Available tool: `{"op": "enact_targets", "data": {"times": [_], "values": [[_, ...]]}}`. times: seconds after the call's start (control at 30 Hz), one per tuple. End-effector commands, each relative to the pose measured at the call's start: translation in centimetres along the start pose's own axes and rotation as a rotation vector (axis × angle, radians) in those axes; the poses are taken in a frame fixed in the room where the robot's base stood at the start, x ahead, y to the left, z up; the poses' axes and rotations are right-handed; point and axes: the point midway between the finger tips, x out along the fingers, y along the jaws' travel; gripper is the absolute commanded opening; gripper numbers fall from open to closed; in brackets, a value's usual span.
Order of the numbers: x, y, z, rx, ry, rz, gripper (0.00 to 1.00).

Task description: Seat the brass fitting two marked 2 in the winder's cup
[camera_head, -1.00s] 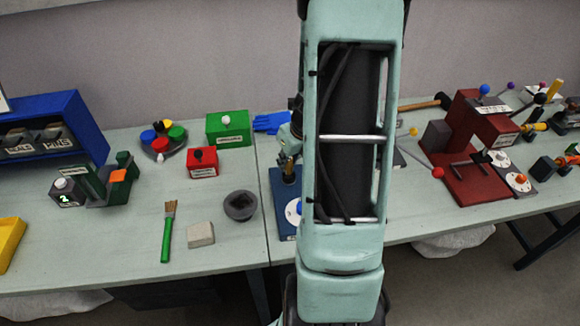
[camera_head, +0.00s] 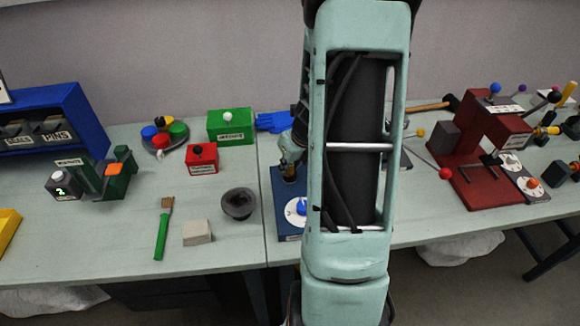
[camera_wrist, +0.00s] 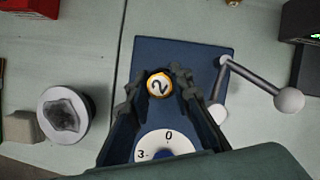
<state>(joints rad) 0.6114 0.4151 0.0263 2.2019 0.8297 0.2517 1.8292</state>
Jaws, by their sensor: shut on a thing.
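My gripper (camera_wrist: 153,80) is shut on the brass fitting two (camera_wrist: 158,84). Its round white top with a black 2 faces the wrist camera between the fingertips. The winder is a blue plate (camera_wrist: 150,50) with a white numbered dial (camera_wrist: 165,139) and a grey crank (camera_wrist: 250,78). The fitting is over the plate, just beyond the dial. The cup is hidden beneath the fitting and fingers, so I cannot tell whether the fitting is in it. In the head view my arm hides most of the winder; its blue plate (camera_head: 284,220) shows at the left of the arm.
A dark round bowl (camera_head: 238,203), a pale block (camera_head: 197,232) and a green-handled brush (camera_head: 162,230) lie left of the winder. Red (camera_head: 202,159) and green (camera_head: 230,126) boxes stand behind. A dark red machine (camera_head: 480,150) stands to the right.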

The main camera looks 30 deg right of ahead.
Motion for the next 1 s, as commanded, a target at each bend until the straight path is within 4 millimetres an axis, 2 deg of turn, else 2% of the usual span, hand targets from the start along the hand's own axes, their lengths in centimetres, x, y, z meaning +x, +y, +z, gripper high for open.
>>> {"op": "enact_targets", "data": {"times": [0.03,0.1,0.13,0.27,0.8,1.0], "values": [[0.8,0.2,-0.8,0.001,0.014,0.005,0.0],[0.7,0.2,-0.9,0.001,0.016,0.006,0.0],[0.8,0.3,-1.0,0.001,0.017,0.007,0.22],[0.8,0.3,-1.1,0.001,0.02,0.008,0.36],[0.7,0.2,-1.2,0.003,0.021,0.009,0.37],[-0.7,0.2,-0.6,0.002,0.02,0.009,0.37]]}}
